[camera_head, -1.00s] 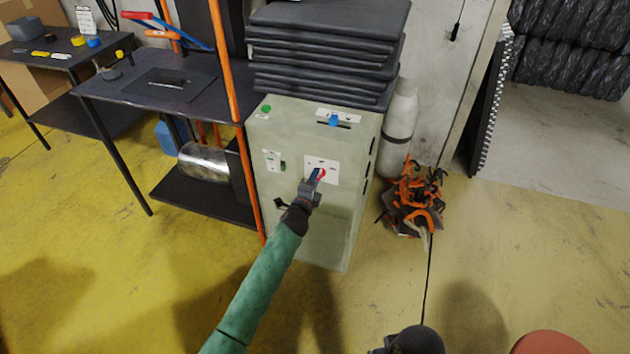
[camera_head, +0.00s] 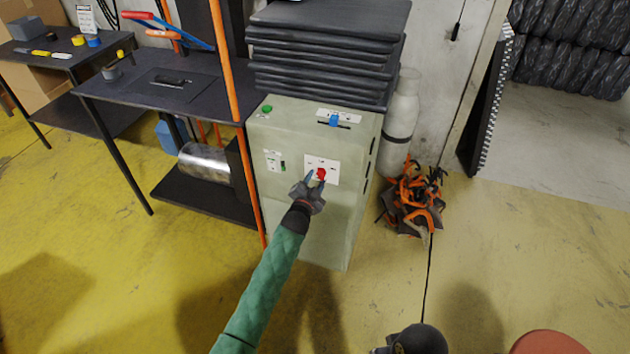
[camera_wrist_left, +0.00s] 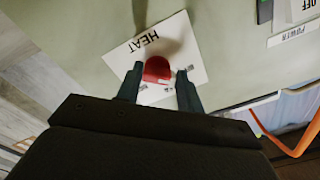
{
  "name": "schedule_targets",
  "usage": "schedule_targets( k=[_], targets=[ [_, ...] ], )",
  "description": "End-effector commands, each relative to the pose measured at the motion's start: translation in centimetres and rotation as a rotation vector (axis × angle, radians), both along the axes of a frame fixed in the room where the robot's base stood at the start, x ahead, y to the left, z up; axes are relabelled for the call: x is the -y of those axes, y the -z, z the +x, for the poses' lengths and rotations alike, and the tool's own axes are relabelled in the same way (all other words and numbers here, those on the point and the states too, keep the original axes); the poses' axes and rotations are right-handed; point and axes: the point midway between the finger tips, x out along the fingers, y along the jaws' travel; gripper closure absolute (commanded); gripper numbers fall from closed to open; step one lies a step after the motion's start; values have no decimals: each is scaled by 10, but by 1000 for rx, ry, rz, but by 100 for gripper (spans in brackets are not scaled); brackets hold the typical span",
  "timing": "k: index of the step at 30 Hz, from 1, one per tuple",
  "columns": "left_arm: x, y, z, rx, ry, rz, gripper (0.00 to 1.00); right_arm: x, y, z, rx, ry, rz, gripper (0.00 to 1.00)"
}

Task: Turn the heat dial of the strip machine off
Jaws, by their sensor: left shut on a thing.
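The strip machine (camera_head: 345,215) is a pale green box standing on the floor in the head view. Its red heat dial (camera_head: 321,174) sits on a white plate (camera_head: 333,164) on the front. In the left wrist view the red dial (camera_wrist_left: 156,69) lies between my two dark fingers, beside the word HEAT. My left gripper (camera_head: 315,179) is at the dial, shut on it, with one finger on each side. The dial's lower part and some plate markings are hidden by the gripper.
A blue slider (camera_head: 334,120) and a green button (camera_head: 267,109) are on the machine, with a power switch (camera_head: 283,166) left of the dial. Dark slabs (camera_head: 325,50) lie on top. An orange post (camera_head: 222,60) stands at left, a grey cylinder (camera_head: 402,115) and orange-black clutter (camera_head: 415,200) at right.

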Motion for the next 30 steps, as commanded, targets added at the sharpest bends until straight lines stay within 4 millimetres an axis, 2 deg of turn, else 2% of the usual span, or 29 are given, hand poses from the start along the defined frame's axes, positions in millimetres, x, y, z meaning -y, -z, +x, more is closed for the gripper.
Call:
schedule_targets(
  k=[12, 28, 29, 30],
  targets=[
    [0, 3, -1, -56, -1, -163, 86, -1, 11, 4, 2, 1, 0, 100],
    [0, 4, -1, -62, -1, -181, 86, 0, 11, 8, 5, 0, -4, 100],
    [0, 4, -1, -62, -1, -181, 57, 0, 11, 7, 5, 0, -4, 100],
    [0, 3, -1, -62, -1, -181, 49, 0, 11, 7, 5, 0, -3, 100]
  ],
)
